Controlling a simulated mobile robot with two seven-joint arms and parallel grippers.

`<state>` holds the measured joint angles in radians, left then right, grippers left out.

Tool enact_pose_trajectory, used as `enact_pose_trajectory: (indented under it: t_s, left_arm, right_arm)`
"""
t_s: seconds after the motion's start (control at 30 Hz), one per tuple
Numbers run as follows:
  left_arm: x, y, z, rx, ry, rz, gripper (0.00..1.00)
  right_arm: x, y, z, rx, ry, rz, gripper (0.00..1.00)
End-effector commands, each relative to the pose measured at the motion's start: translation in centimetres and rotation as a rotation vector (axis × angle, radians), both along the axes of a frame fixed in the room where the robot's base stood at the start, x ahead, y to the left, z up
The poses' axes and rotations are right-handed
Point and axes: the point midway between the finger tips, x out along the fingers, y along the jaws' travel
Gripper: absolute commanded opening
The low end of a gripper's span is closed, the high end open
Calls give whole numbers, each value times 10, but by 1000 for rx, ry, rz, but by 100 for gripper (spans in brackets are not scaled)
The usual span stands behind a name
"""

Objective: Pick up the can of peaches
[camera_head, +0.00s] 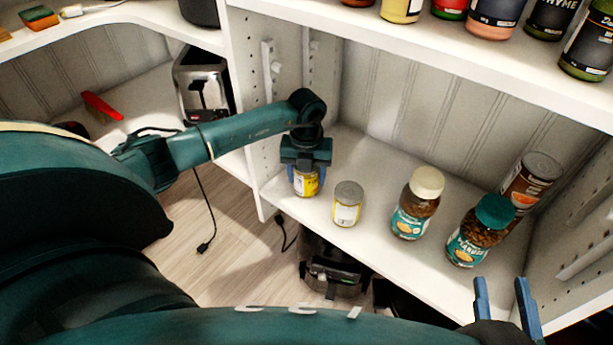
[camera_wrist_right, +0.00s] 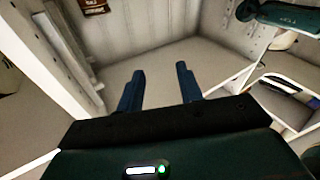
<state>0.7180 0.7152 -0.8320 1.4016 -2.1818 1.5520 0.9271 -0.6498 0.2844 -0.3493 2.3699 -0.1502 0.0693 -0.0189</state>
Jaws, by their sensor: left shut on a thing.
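A small can with a yellow label (camera_head: 306,185) stands at or just above the left end of the white shelf. My left gripper (camera_head: 302,178) comes down over it from above and is shut on it, with blue fingers on either side. A second small can with a pale yellow label (camera_head: 347,205) stands upright just to the right, apart from the gripper. The label words on both cans are too small to read. My right gripper (camera_head: 503,302) is open and empty at the lower right; its parted fingers also show in the right wrist view (camera_wrist_right: 160,88).
A brown jar with a cream lid (camera_head: 417,204), a peanut jar with a green lid (camera_head: 480,230) and a tall can (camera_head: 531,178) stand further right on the shelf. An upper shelf (camera_head: 440,58) with several spice jars overhangs. A toaster (camera_head: 203,82) stands left of the divider.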

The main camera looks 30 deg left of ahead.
Motion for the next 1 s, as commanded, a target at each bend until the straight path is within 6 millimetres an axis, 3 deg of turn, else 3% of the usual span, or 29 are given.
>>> enact_pose_trajectory:
  t_s: [0.33, 0.77, 1.0]
  left_arm:
    - [0, 0, 0, 0, -1, 0, 23]
    - [0, -3, 12, 0, -4, -1, 23]
    - [0, -4, 53, 0, -6, 0, 23]
  right_arm:
    - [-1, 0, -1, 0, 2, 1, 36]
    - [-1, 0, 5, -14, -1, 0, 36]
    - [-4, -2, 4, -55, 12, -10, 36]
